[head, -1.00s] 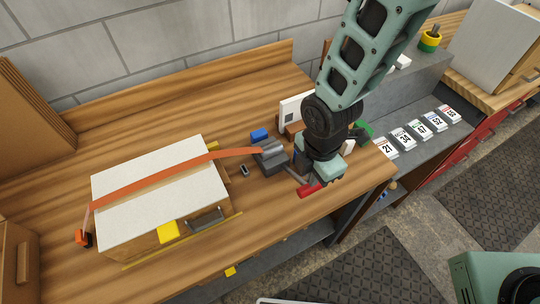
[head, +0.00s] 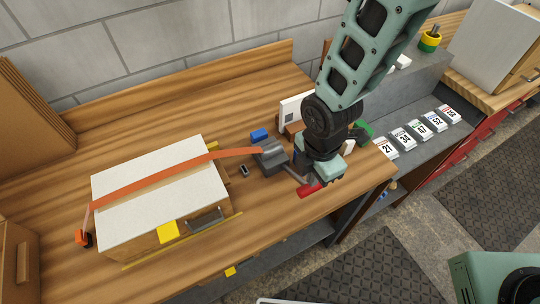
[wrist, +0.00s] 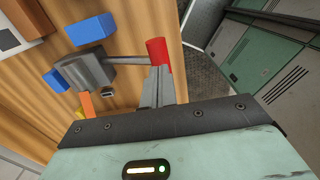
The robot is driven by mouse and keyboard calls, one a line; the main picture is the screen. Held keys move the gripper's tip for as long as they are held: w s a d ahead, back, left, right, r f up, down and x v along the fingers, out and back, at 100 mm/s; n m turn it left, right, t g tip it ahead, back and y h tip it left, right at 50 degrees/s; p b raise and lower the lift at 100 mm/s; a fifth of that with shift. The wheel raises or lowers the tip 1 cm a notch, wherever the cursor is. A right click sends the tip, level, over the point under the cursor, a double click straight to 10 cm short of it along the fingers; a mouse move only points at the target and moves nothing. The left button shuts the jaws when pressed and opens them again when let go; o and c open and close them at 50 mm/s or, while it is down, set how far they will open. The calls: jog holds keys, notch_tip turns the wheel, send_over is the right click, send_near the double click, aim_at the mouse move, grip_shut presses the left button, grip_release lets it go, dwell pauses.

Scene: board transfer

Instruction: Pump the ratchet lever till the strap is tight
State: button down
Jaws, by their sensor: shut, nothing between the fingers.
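The grey ratchet (head: 270,154) sits on the wooden bench to the right of the box. Its lever ends in a red handle (head: 311,188) near the bench's front edge. In the wrist view the ratchet body (wrist: 92,72) and the red handle (wrist: 157,51) both show. An orange strap (head: 165,178) runs from the ratchet over the white-topped box (head: 130,217) to an orange-and-black anchor (head: 83,238). My gripper (wrist: 158,80) is shut and empty, with its fingertips right by the red handle; I cannot tell whether they touch it.
A blue block (head: 259,135) lies behind the ratchet, and a small dark piece (head: 244,170) lies between ratchet and box. Numbered cards (head: 403,138) lie on the grey shelf at right. The bench front between box and lever is clear.

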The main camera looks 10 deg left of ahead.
aim_at(308, 187)
jog(key=shift+f+b, duration=1.1)
jog(key=shift+f, duration=0.3)
jog(key=shift+w+a+f+b, duration=0.1)
jog(key=shift+f+b, duration=0.55)
jog(key=shift+f, duration=0.2)
jog(key=shift+w+a+f+b, duration=0.1)
jog(key=shift+f+b, duration=0.5)
jog(key=shift+f, duration=0.25)
jog(key=shift+s+d+f+b, duration=0.1)
jog(key=shift+f+b, duration=0.25)
jog(key=shift+f, duration=0.15)
jog(key=shift+s+d+f+b, duration=0.1)
jog(key=shift+f+b, duration=0.25)
jog(key=shift+f, duration=0.1)
notch_tip(308, 187, up, 4)
jog(key=p, duration=0.3)
jog(key=shift+s+f, duration=0.1)
jog(key=shift+f, duration=0.1)
notch_tip(308, 187, up, 2)
jog(key=shift+r+p, duration=0.15)
jog(key=shift+p, duration=0.8)
notch_tip(308, 187, up, 3)
jog(key=shift+s+d+f+p, duration=0.1)
jog(key=shift+s+p, duration=0.05)
jog(key=shift+p, duration=0.8)
jog(key=shift+r+p, duration=0.3)
jog(key=shift+r, duration=0.05)
jog(key=shift+w+r+p, duration=0.2)
jog(key=shift+r+p, duration=0.55)
jog(key=shift+r, duration=0.3)
